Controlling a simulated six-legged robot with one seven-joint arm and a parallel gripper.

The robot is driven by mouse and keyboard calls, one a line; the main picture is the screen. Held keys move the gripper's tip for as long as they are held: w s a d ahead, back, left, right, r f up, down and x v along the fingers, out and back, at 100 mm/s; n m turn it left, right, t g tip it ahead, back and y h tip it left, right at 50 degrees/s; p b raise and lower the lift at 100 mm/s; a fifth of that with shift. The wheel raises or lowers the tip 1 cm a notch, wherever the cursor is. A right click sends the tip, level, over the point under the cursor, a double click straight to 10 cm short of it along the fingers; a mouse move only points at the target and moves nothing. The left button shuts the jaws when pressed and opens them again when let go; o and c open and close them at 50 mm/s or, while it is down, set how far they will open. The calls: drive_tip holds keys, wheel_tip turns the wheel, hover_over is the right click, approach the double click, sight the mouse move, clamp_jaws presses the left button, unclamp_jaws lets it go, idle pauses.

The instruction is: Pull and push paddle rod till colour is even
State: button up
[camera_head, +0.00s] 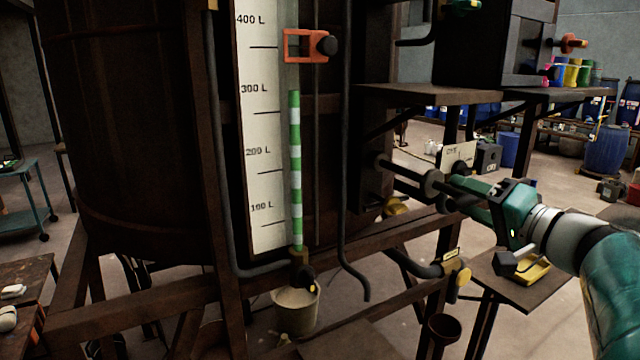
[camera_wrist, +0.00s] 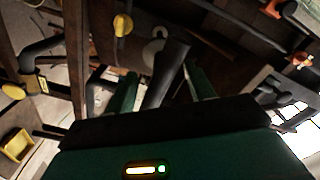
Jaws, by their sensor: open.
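The paddle rod (camera_head: 405,172) is a dark bar with a round disc, sticking out from the dark box beside the large brown vat (camera_head: 130,110). My gripper (camera_head: 462,192) has teal fingers and comes in from the right at the rod's outer end. In the wrist view the open fingers (camera_wrist: 165,82) lie on either side of a dark bar (camera_wrist: 168,72), which appears to be the rod's end. Gaps show beside it, and I cannot tell whether either finger touches it. The vat's contents and their colour are hidden.
A gauge board (camera_head: 262,130) with a green-and-white striped tube (camera_head: 295,170) stands on the vat's front. A bucket (camera_head: 296,312) stands below it. A shelf (camera_head: 425,95) overhangs the rod. A yellow tray (camera_head: 535,272) lies on a small stand below my gripper.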

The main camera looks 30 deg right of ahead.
drive_tip(key=s, duration=1)
drive_tip(key=shift+d, duration=0.15)
